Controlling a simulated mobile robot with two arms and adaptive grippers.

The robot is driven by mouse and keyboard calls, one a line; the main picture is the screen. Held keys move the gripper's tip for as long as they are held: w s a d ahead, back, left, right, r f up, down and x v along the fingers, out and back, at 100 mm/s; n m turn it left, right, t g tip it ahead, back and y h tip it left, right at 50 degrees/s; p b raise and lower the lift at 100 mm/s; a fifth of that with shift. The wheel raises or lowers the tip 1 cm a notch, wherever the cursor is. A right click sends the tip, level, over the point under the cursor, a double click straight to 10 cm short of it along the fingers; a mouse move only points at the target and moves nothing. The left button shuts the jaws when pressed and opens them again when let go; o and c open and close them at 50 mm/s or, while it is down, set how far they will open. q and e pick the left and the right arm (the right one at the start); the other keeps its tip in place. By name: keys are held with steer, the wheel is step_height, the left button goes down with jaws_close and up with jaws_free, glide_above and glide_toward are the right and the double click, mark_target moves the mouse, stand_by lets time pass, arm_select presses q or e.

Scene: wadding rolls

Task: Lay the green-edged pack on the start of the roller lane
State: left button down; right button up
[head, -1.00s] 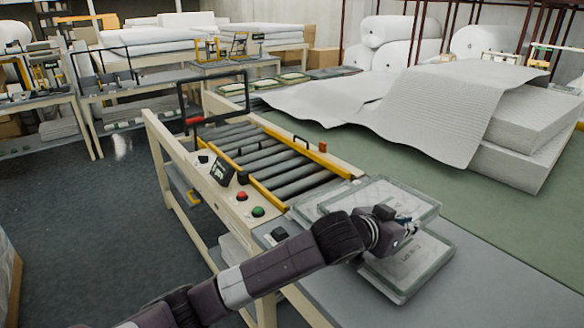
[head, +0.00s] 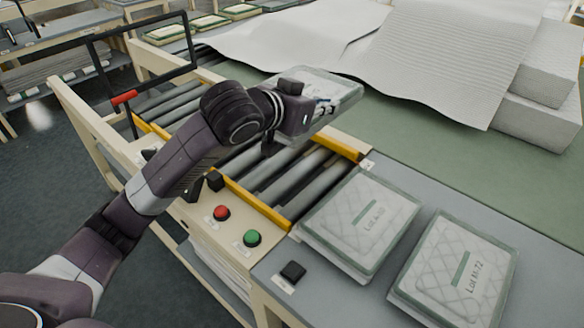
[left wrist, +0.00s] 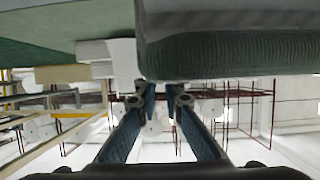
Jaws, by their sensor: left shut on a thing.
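My left gripper (head: 322,108) is shut on the near edge of a pale quilted pack (head: 340,88) with a green edge. It holds the pack up above the roller lane (head: 290,178), toward its far side. The arm and gripper cover part of the pack and of the rollers. In the left wrist view the pack's dark green side (left wrist: 235,55) fills the upper right, at the tips of my left fingers (left wrist: 160,92). My right gripper is not in view.
Two more green-edged packs, one (head: 372,212) near the lane and one (head: 458,275) labelled Lot M-72, lie on the grey table (head: 340,300). Red (head: 221,213) and green (head: 252,238) buttons sit on the lane's side. A black frame (head: 190,45) stands over the lane.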

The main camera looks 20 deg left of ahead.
mark_target(320, 128)
arm_select(q)
steer(key=f, duration=0.5)
steer(key=shift+s+a+f, duration=0.2)
steer(key=shift+s+a, duration=0.1)
steer(key=shift+s, duration=0.1)
step_height(320, 128, down, 12)
steer(key=shift+f+p, duration=0.2)
steer(key=shift+p, duration=0.5)
steer(key=shift+f, duration=0.4)
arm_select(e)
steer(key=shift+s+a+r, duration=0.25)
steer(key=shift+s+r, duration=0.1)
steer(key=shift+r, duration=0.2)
arm_select(q)
steer(key=shift+f, duration=0.6)
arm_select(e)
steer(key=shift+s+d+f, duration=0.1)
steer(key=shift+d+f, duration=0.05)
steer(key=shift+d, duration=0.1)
arm_select(q)
steer(key=c, duration=2.2)
jaws_free()
steer(key=shift+o, duration=0.8)
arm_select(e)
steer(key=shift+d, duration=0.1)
